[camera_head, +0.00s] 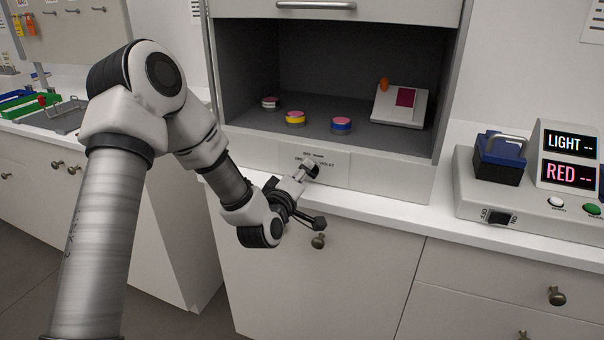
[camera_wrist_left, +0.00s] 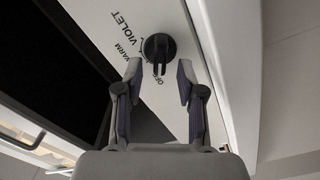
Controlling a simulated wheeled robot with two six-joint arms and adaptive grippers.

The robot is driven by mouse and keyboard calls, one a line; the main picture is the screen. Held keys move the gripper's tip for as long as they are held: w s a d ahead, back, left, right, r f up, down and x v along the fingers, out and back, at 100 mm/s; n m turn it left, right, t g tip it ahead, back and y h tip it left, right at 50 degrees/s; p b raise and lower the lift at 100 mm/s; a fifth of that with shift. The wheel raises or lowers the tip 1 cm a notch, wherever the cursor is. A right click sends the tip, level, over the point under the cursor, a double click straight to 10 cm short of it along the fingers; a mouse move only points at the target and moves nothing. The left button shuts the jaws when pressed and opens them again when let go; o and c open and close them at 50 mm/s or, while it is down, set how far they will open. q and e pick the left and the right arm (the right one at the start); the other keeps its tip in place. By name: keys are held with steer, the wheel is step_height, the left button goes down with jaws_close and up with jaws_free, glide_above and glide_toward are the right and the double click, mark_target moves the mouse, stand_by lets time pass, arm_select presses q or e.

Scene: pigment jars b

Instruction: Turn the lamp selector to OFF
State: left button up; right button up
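The lamp selector is a round dark knob (camera_wrist_left: 159,46) with a raised grip bar, on a pale panel in the left wrist view. The labels VIOLET, WARM and OFF are printed around it. The bar lies roughly up-down in that view, its lower end towards the OFF lettering; I cannot tell which end is the pointer. My left gripper (camera_wrist_left: 159,78) is open and empty, its fingertips just short of the knob on either side. In the head view the left gripper (camera_head: 307,173) is at the panel (camera_head: 336,169) under the cabinet and largely covers the knob. My right gripper is out of view.
The open cabinet above holds several small jars, among them a yellow-banded one (camera_head: 295,117) and a blue-banded one (camera_head: 341,124), and a white device (camera_head: 400,104). A drawer knob (camera_head: 318,241) sits below the counter edge. A console (camera_head: 520,211) stands at right.

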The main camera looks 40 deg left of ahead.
arm_select(q)
steer(key=v, duration=0.7)
steer(key=shift+s, duration=0.15)
steer(key=s+d+f+m+g+h+p, duration=0.2)
steer(key=s+d+f+m+g+p, duration=0.15)
steer(key=f, duration=0.55)
steer(key=s+d+f+m+g+h+p, duration=0.25)
steer(key=s+d+f, duration=0.2)
steer(key=f, duration=0.35)
steer(key=s+d+f+m+g, duration=0.2)
steer(key=s+f+g, duration=0.2)
steer(key=s, duration=0.3)
steer(key=s+d+f+m+g+p, duration=0.1)
steer(key=s+f+m+g, duration=0.2)
steer(key=s, duration=0.4)
steer(key=s+d+f+m+g, duration=0.2)
steer(key=s+f+m+g, duration=0.1)
steer(key=s, duration=0.4)
step_height(320, 180, down, 3)
steer(key=shift+s+d+r+g+p, duration=0.15)
steer(key=shift+d+g+p, duration=0.2)
steer(key=shift+g, duration=0.45)
